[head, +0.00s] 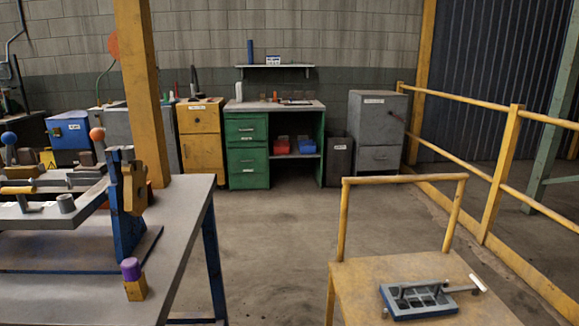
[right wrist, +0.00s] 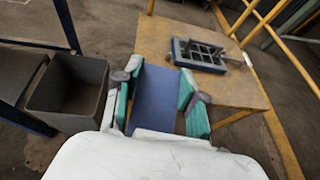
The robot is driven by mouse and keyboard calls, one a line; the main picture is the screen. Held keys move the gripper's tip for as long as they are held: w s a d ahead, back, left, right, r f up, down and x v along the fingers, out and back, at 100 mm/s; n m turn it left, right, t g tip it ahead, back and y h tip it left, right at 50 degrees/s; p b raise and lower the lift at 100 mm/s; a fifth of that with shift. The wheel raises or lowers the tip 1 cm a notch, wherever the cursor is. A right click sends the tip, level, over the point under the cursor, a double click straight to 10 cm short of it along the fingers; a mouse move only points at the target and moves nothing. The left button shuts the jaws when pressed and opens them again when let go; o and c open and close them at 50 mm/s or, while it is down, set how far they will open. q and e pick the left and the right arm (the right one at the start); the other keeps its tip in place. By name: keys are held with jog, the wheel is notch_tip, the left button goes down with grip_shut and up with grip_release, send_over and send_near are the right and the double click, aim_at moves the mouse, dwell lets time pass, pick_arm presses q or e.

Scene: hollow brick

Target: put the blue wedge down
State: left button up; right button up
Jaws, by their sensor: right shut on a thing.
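In the right wrist view, my right gripper (right wrist: 160,88) is shut on the blue wedge (right wrist: 155,100), which shows as a flat blue face between the teal finger pads. The near end of the wedge is hidden by the gripper body. The wedge is in front of the near edge of a worn yellow cart (right wrist: 150,40); I cannot tell its height above the floor. Neither gripper shows in the head view, and my left gripper is in no view.
A blue-grey mould frame with compartments (head: 420,298) lies on the yellow cart (head: 365,272), which has a raised handle rail. A grey table (head: 185,215) with a purple-topped block (head: 132,280) stands left. An open dark bin (right wrist: 68,92) stands left of the gripper. Bare floor lies between.

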jog(key=shift+s+a+n+y, duration=0.3)
jog(key=shift+s+a+y, duration=0.1)
jog(key=shift+s+a, duration=0.05)
jog(key=shift+s+a+r+p, duration=0.1)
jog(key=shift+a+r+p, duration=0.05)
jog(key=shift+r+p, duration=0.15)
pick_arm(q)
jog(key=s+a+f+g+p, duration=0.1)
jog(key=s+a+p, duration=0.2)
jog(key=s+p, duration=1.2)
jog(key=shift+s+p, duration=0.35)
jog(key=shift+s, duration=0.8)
pick_arm(e)
jog(key=s+r+m+h, duration=0.2)
jog(key=r+m+h, duration=0.1)
jog(key=r, duration=0.4)
jog(key=s+r+m+g+h, duration=0.1)
jog(key=s+r+m+h, duration=0.1)
jog(key=r, duration=0.6)
jog(key=shift+r+m+g+h, duration=0.3)
jog(key=shift+m+h, duration=0.1)
jog(key=shift+h, duration=0.3)
